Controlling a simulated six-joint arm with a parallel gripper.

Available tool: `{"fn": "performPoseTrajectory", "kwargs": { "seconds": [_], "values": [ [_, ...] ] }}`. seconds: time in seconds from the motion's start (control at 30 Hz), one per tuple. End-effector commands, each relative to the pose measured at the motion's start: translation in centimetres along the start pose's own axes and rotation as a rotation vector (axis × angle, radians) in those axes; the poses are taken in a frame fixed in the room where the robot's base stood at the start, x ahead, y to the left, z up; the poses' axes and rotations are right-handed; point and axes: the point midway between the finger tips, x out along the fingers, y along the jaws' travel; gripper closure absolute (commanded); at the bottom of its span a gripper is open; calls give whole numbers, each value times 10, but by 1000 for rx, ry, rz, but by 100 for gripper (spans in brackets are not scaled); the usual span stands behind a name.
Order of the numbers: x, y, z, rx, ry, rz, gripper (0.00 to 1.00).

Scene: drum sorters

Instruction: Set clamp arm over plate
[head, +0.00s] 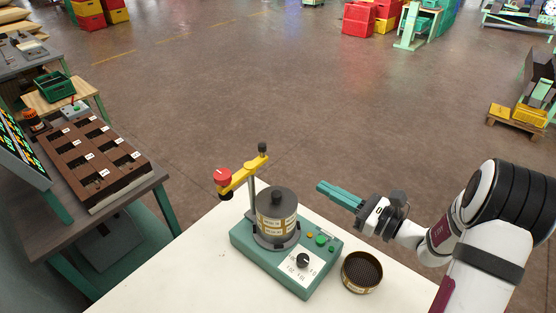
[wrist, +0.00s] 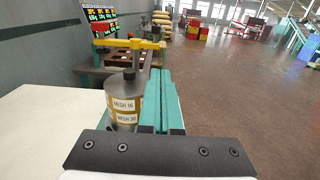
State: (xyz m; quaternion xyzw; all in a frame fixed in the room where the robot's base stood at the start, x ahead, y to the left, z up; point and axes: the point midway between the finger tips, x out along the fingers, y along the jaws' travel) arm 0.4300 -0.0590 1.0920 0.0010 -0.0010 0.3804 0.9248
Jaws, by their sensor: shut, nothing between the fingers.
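The yellow clamp arm (head: 240,178) sits on an upright post beside the sieve stack. Its red-knobbed end points left in the head view, away from the stack; it also shows beyond the stack in the wrist view (wrist: 120,44). The dark plate (head: 277,197) with a raised black centre lies on top of the stack (head: 276,224). The stack stands on a green shaker base and bears mesh labels, readable in the wrist view (wrist: 124,108). My gripper (head: 320,186) is shut and empty, right of the stack and apart from it. Its teal fingers lie together in the wrist view (wrist: 156,74).
The green base (head: 290,266) carries a black dial and a green button. A loose round sieve (head: 362,272) stands on the white table (head: 190,270), right of the base. A brown slotted tray (head: 95,160) lies on the left bench.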

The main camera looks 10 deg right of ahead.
Motion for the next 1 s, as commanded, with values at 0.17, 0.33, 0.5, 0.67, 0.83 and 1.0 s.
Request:
{"fn": "performPoseTrajectory", "kwargs": {
  "seconds": [0.17,0.33,0.5,0.67,0.83,1.0],
  "values": [
    [4,1,0,-1,2,4,100],
    [30,2,0,-2,2,9,100],
    [68,3,0,-2,2,9,100],
    [103,3,0,-2,2,8,100],
    [129,3,-1,-1,3,7,100],
    [140,2,0,-2,3,6,100]
  ]
}}
